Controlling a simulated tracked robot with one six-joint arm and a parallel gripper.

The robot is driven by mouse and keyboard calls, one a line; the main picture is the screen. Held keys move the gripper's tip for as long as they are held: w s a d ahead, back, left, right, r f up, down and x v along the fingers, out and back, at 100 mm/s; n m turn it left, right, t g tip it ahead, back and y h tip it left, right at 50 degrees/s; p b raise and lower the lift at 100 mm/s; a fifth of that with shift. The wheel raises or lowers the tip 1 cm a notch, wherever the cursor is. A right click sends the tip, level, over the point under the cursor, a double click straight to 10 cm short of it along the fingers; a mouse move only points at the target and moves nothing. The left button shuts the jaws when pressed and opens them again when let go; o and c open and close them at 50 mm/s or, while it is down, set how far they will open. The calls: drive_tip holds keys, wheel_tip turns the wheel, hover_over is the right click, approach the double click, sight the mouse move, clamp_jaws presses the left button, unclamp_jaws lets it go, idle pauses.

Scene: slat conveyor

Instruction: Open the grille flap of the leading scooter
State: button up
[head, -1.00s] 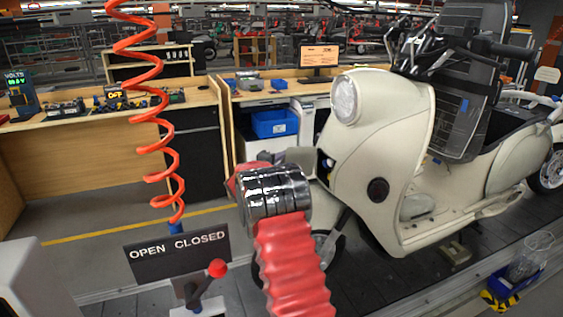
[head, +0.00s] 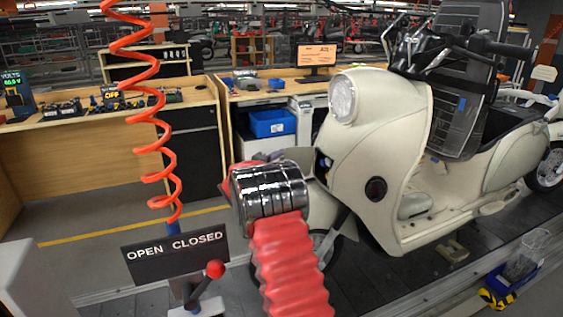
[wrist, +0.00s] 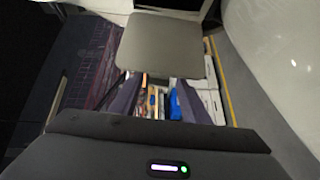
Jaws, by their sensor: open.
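The cream scooter (head: 390,130) stands on the slat conveyor, its front turned to the left. A grey flat panel, which looks like the grille flap (head: 293,156), sticks out from its front beside a dark opening (head: 323,166). The panel shows as a grey square in the wrist view (wrist: 160,45), standing away from the cream bodywork (wrist: 280,60) at right. My gripper (wrist: 158,97) is open, its two dark fingers pointing at the panel's near edge. Whether they touch it I cannot tell.
An OPEN/CLOSED sign (head: 175,253) with a red-knobbed lever (head: 214,270) stands at front left. A red coiled hose (head: 160,140) hangs at left. Workbenches (head: 95,115) line the back.

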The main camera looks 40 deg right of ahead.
drive_tip(key=f+v, duration=0.1)
drive_tip(key=v, duration=1)
drive_tip(key=shift+s+a+r, duration=0.2)
drive_tip(key=shift+a+r, duration=0.1)
drive_tip(key=shift+r, duration=0.1)
drive_tip(key=shift+s, duration=0.1)
